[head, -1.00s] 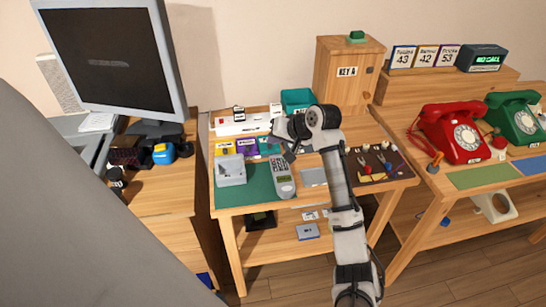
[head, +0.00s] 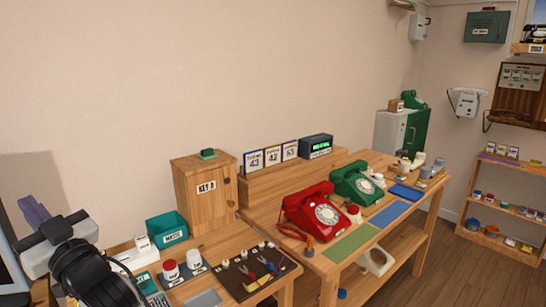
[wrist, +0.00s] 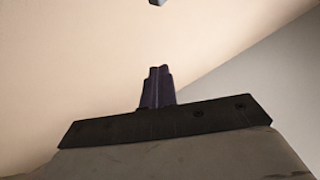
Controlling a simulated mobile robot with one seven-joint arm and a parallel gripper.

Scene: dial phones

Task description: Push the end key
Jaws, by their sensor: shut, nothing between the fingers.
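My gripper (head: 32,208) is raised at the far left of the head view, its dark purple fingers pointing up. In the wrist view the fingers (wrist: 157,88) are together against a plain wall, with nothing between them. A grey keypad handset (head: 158,300) shows only in part at the bottom edge of the head view, beside my arm. Its end key cannot be made out. My gripper is well above and to the left of the handset, not touching it.
A teal bin (head: 166,230), red-lidded jar (head: 171,270) and tool mat (head: 246,275) share the near table. A wooden key cabinet (head: 203,193) stands behind. Red (head: 313,211) and green (head: 357,183) dial phones are on the right table, below a lit green display (head: 316,146).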

